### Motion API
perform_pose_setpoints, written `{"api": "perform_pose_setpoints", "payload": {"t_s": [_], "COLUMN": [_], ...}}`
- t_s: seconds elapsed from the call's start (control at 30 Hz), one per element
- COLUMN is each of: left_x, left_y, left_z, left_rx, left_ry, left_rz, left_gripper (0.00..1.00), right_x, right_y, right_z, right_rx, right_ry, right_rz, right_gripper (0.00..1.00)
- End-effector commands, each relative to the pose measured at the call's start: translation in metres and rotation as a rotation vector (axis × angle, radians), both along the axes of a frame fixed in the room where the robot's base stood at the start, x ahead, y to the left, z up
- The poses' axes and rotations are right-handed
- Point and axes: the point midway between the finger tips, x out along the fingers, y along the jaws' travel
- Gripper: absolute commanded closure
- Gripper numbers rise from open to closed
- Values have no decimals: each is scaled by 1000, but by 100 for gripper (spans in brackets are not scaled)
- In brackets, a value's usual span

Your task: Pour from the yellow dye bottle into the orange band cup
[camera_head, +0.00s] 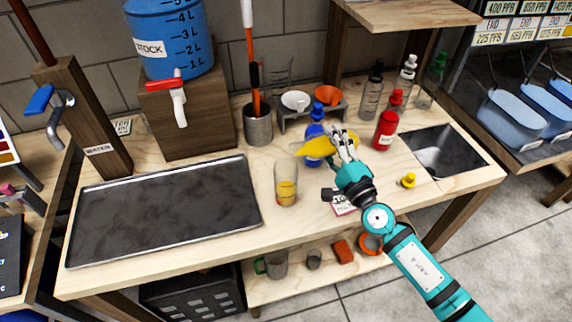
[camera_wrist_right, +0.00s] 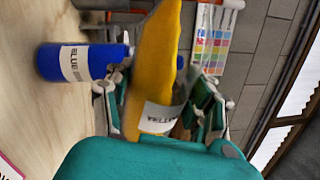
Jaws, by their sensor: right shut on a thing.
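The yellow dye bottle (camera_head: 316,147) is in my right gripper (camera_head: 342,147), lying nearly on its side with its narrow end to the left. The wrist view shows the yellow bottle (camera_wrist_right: 152,65) between the fingers, its white label partly covered. The cup (camera_head: 286,181) is clear and stands upright on the bench, left of and nearer than the bottle. Its lower part looks yellow-orange; I cannot tell band from liquid. No stream shows between bottle and cup. My left gripper is out of view.
A blue dye bottle (camera_head: 315,130) stands close behind the yellow one. A red bottle (camera_head: 386,130) stands to the right. A small yellow cap (camera_head: 408,181) lies on the bench. A dark tray (camera_head: 165,212) fills the left side. A sink (camera_head: 445,152) is at right.

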Motion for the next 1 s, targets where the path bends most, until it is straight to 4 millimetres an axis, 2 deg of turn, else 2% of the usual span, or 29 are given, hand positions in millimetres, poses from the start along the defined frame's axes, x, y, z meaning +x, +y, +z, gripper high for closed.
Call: {"api": "perform_pose_setpoints", "payload": {"t_s": [1.0], "left_x": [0], "left_y": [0], "left_z": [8], "left_rx": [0], "left_ry": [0], "left_rz": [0], "left_gripper": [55], "right_x": [-1], "right_y": [2], "right_z": [8], "right_rx": [-56], "right_ry": [-32], "right_rz": [0], "right_gripper": [93]}}
